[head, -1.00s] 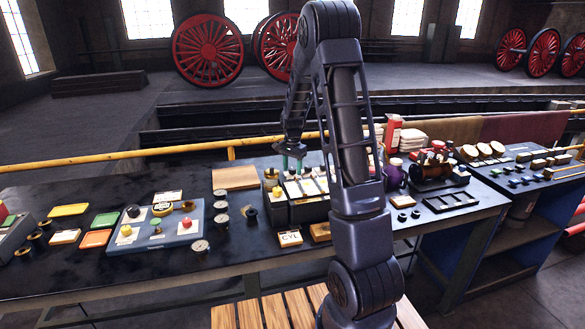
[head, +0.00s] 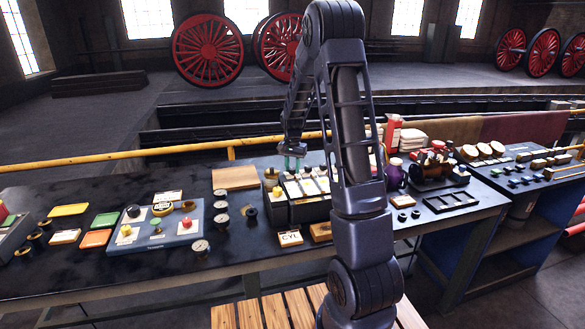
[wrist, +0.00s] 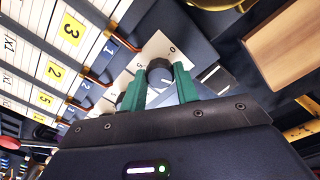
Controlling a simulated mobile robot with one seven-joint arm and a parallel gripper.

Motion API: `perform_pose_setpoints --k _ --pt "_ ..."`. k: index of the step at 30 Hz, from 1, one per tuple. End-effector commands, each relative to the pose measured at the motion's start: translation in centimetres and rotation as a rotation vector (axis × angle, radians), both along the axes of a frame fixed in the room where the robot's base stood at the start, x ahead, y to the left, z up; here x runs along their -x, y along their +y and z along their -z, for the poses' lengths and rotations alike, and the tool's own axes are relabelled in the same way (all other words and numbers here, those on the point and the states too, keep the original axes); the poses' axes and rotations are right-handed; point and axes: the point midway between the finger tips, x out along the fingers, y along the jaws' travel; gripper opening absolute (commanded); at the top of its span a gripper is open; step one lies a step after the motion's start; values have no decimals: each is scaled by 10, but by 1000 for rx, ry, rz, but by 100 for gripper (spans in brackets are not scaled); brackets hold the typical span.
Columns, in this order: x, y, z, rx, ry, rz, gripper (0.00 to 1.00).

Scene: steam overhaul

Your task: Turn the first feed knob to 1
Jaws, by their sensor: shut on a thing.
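A dark round feed knob (wrist: 159,72) sits on a pale dial plate (wrist: 150,46) in the wrist view. Small dark figures are printed on the plate; one looks like 0 and another like 5. My gripper (wrist: 158,79) has a green finger on each side of the knob and is shut on it. The fingers hide part of the plate, and I cannot read the knob's exact setting. In the head view my gripper (head: 292,161) points down at the back of a dark unit (head: 304,211) with pale numbered strips, and the knob is too small to make out.
Beside the knob are numbered yellow labels (wrist: 71,30) and copper-coloured handles (wrist: 99,78). A brass part (head: 272,173) and a wooden board (head: 235,178) lie left of the unit. A blue control panel (head: 157,240) is farther left. Bare bench shows at the far-left back.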

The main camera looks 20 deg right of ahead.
Motion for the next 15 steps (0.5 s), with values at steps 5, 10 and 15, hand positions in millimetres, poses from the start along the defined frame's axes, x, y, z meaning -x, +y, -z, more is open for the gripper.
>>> perform_pose_setpoints --k 5,10,15 --pt "0 -1 0 0 -1 -156 8" --pt "0 0 0 0 -1 -292 8" --pt "0 -1 0 0 -1 -403 8"
